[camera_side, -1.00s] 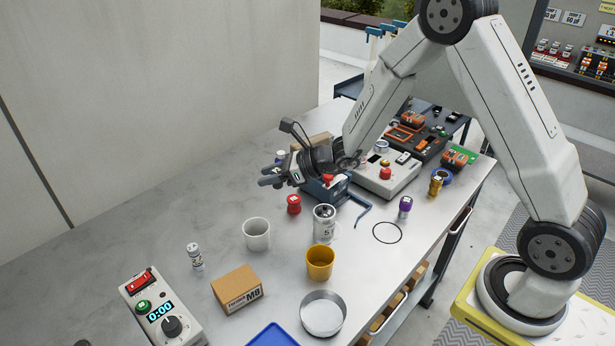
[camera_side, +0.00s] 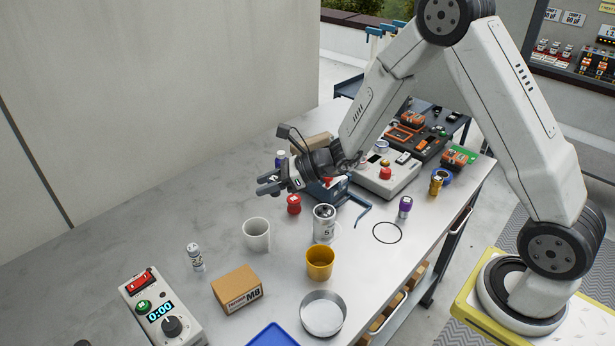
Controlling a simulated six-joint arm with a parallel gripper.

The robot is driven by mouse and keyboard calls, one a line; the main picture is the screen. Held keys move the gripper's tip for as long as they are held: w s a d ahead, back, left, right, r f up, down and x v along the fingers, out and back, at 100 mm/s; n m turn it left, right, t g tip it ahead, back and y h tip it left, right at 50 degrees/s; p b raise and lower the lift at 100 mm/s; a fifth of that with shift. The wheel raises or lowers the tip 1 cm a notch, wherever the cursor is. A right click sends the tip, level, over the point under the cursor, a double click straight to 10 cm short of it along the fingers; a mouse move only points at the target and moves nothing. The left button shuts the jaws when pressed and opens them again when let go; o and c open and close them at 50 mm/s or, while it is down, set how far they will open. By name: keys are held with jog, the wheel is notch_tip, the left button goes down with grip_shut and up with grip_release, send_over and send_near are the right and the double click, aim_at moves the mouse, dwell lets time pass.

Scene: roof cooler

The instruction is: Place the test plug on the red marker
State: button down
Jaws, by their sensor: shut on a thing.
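My gripper (camera_side: 267,184) is left of the blue vise-like block, above the table, with its fingers pointing left. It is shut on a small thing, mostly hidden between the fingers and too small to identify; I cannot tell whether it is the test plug. A short red cylinder (camera_side: 294,205) with a pale top stands on the table just below and right of the fingers, apart from them. I cannot tell whether it is the red marker; no flat red mark shows on the table.
Near the gripper are a white cup (camera_side: 256,235), a metal can (camera_side: 324,224), a blue block with a lever (camera_side: 328,190) and a blue-purple cylinder (camera_side: 280,158). A yellow cup (camera_side: 320,262), cardboard box (camera_side: 237,289) and purple cylinder (camera_side: 404,207) stand farther off. The left tabletop is clear.

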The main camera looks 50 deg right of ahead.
jog(key=s+a+f+n+g+y, duration=0.25)
jog(key=s+a+n+g, duration=0.45)
jog(key=s+n+g, duration=0.45)
jog(key=s+d+f+n+g+h, duration=0.2)
jog(key=s+d+n+g+h, duration=0.85)
jog(key=n+h, duration=0.65)
jog(key=w+d+r+n+t+h, duration=0.7)
jog(key=w+r+n+t+h, duration=0.3)
jog(key=n+t, duration=0.65)
jog(key=n+g, duration=0.1)
jog(key=n, duration=0.1)
send_over(294, 204)
jog(key=d, duration=0.3)
jog(key=shift+y, duration=0.45)
jog(key=f, duration=0.9)
jog(key=shift+w+a+f, duration=0.1)
jog(key=shift+w+f, duration=0.1)
jog(key=shift+f, duration=0.1)
jog(key=shift+w+f, duration=0.35)
jog(key=shift+f, duration=0.05)
